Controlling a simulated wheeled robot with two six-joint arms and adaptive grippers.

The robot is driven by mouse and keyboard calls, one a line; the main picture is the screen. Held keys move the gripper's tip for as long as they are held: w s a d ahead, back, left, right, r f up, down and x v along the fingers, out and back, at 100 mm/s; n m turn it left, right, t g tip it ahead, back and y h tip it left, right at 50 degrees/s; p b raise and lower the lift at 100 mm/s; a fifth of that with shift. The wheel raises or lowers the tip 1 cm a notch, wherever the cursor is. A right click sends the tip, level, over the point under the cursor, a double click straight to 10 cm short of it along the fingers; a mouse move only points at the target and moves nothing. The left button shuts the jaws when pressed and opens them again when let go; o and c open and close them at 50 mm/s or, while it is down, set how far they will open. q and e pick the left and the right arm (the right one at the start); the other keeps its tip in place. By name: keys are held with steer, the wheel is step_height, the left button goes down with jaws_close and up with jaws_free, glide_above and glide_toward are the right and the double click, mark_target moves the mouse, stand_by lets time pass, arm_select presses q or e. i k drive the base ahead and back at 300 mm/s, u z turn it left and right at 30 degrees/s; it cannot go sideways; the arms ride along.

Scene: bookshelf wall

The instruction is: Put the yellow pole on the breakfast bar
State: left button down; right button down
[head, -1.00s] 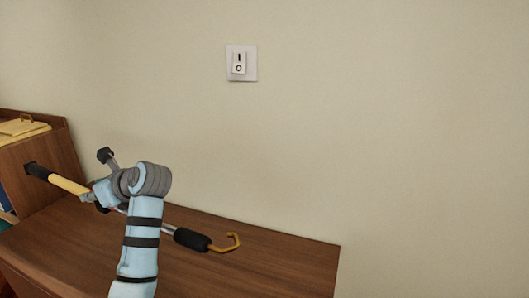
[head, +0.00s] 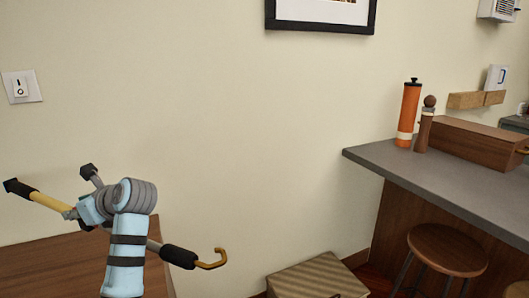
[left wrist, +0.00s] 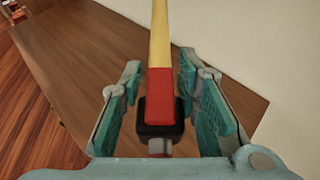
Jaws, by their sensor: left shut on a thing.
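My left gripper (head: 88,210) is shut on the yellow pole (head: 46,203) and holds it above the brown wooden surface at the left. The pole slants down from a black tip at the far left to a black grip and a yellow hook on the other side of my arm. In the left wrist view the fingers (left wrist: 160,88) lie either side of the pole's red section (left wrist: 160,88), with its yellow shaft (left wrist: 160,35) reaching away. The breakfast bar (head: 425,175) has a grey top and stands at the right, apart from the pole. My right gripper is not in view.
An orange cylinder (head: 408,112), a brown pepper mill (head: 424,128) and a wooden box (head: 470,142) stand on the bar's back part. Its front part is clear. A round stool (head: 447,250) stands before it. A low wooden box (head: 318,278) is on the floor.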

mark_target(468, 171)
steer(key=u, duration=0.2)
steer(key=k, duration=0.25)
steer(key=z, duration=2.1)
steer(key=i, duration=0.65)
steer(key=z, duration=0.5)
steer(key=i, duration=0.85)
steer(key=u, duration=0.25)
